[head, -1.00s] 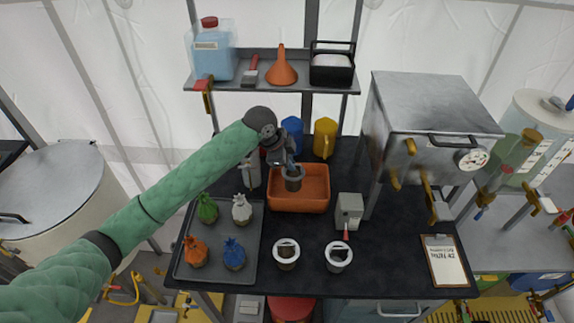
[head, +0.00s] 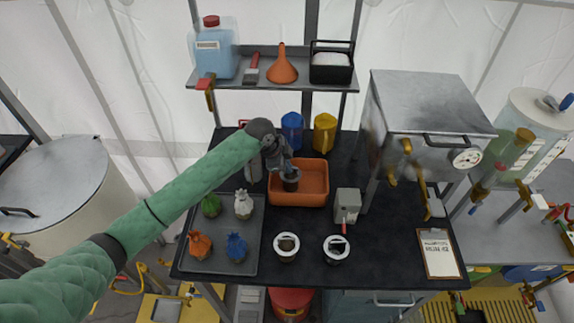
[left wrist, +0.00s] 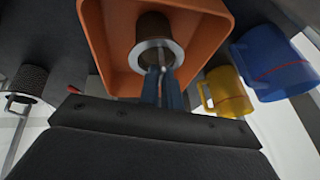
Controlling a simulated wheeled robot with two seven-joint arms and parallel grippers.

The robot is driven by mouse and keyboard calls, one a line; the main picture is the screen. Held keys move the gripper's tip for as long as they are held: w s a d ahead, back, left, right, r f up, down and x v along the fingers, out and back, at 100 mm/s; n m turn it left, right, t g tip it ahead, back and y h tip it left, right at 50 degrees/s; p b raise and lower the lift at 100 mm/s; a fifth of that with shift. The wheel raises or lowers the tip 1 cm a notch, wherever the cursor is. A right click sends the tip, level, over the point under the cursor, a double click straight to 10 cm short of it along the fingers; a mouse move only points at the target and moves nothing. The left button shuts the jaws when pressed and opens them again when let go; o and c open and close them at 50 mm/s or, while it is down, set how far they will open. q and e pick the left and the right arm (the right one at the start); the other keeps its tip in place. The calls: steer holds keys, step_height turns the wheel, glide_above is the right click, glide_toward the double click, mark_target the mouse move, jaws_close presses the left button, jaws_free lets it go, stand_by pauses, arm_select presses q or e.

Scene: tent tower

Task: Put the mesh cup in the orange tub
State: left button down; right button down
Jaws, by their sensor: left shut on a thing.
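My left gripper (head: 285,166) is shut on the rim of a dark mesh cup (head: 290,184). The cup has a pale ring-shaped rim. In the left wrist view the cup (left wrist: 153,32) is brown-dark, with the two fingertips (left wrist: 162,80) at its rim. The orange tub (head: 316,170) stands on the black table; its walls (left wrist: 215,25) surround the cup in the left wrist view. The cup is over or inside the tub's left half; I cannot tell whether it touches the floor. My right gripper is not in view.
A blue mug (head: 292,122) and a yellow mug (head: 324,126) stand behind the tub. A grey box (head: 347,203) is at its right. Two pale-rimmed cups (head: 287,257) (head: 336,259) stand in front. A grey tray (head: 222,232) with several small colored sacks is at the left.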

arm_select(q)
steer(key=c, duration=1.6)
jaws_free()
steer(key=shift+r, duration=0.1)
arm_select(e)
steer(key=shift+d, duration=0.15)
